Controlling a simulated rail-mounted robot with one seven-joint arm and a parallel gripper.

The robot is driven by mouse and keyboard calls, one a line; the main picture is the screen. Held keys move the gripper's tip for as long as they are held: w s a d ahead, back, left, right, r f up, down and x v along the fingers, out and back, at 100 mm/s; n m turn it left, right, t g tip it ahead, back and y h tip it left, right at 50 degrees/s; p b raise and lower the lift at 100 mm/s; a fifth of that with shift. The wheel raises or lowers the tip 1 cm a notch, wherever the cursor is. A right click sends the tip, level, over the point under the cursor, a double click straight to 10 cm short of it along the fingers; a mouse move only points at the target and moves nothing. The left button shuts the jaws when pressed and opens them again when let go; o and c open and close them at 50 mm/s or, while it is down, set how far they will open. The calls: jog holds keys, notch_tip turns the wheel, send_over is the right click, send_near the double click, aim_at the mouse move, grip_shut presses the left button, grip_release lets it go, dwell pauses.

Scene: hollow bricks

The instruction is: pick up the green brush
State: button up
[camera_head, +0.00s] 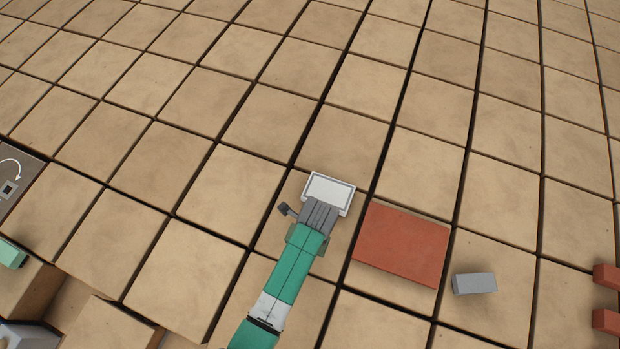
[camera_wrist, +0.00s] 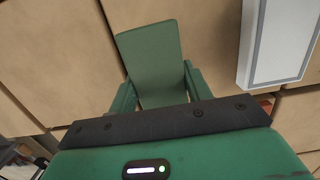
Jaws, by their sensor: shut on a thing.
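In the wrist view, my gripper (camera_wrist: 160,82) has a green finger on each side of a flat, dark green piece, which I take to be the green brush (camera_wrist: 150,48). The fingers are shut on it, and it sticks out beyond them over tan blocks. Its lower end is hidden by my gripper's dark front edge; no bristles show. In the head view, my arm reaches up from the bottom, and I cannot make out the brush there.
A white box-like thing with a grey border (camera_head: 328,192) is at my arm's end; a similar one shows in the wrist view (camera_wrist: 282,40). A red slab (camera_head: 402,246) and a grey block (camera_head: 474,284) lie to the right. Dark gaps separate the tan blocks (camera_head: 230,190).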

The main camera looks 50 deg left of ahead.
jog(key=s+d, duration=0.2)
jog(key=s, duration=0.2)
jog(key=s+d, duration=0.3)
jog(key=s, duration=0.1)
jog(key=s+d+r, duration=0.1)
jog(key=s+d, duration=0.1)
jog(key=s, duration=0.2)
jog(key=shift+s+d+r, duration=0.1)
jog(key=shift+d, duration=0.05)
